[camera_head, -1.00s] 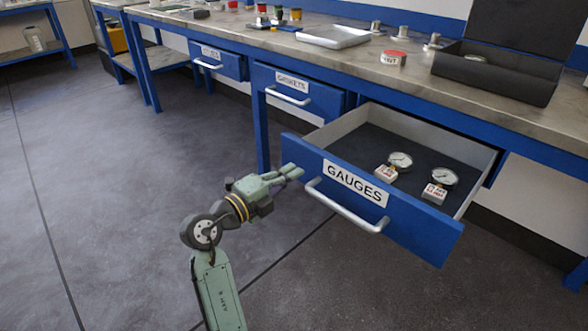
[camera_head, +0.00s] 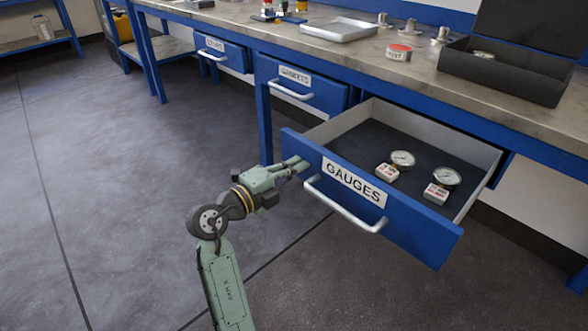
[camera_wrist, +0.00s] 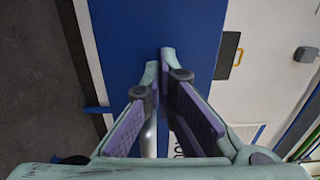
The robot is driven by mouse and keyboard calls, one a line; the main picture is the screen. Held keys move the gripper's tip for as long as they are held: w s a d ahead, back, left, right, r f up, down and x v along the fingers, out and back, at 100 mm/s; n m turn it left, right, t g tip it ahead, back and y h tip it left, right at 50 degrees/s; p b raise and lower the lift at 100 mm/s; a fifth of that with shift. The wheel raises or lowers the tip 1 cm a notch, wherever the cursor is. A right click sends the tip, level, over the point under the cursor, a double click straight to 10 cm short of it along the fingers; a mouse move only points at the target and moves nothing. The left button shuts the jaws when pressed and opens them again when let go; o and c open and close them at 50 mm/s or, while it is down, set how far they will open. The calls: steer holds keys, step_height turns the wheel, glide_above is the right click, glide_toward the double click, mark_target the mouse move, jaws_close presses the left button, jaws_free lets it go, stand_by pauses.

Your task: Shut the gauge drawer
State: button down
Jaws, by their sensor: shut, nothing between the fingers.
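The gauge drawer (camera_head: 408,232) is blue with a "GAUGES" label and stands pulled out from the bench. Its silver bar handle (camera_head: 343,205) runs along the front below the label. Two round gauges (camera_head: 402,160) with small tagged blocks lie inside on a dark liner. My gripper (camera_head: 298,165) is shut and empty, at the left part of the drawer front, left of the label. In the wrist view its fingertips (camera_wrist: 167,55) come together before the blue panel (camera_wrist: 200,25); I cannot tell whether they touch it. Part of the handle shows behind the fingers there.
The gaskets drawer (camera_head: 315,95) and another drawer (camera_head: 222,54) to its left are in the bench. Floor at left is clear.

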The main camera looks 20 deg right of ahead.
mark_target(368, 134)
steer(key=b+x, duration=1.3)
steer(key=x, duration=1.5)
steer(key=shift+w+d+f+b, duration=0.1)
steer(key=shift+b, duration=0.2)
steer(key=shift+w+d, duration=0.25)
steer(key=shift+d, duration=0.35)
steer(key=shift+w+d+r, duration=0.1)
steer(key=shift+r, duration=0.1)
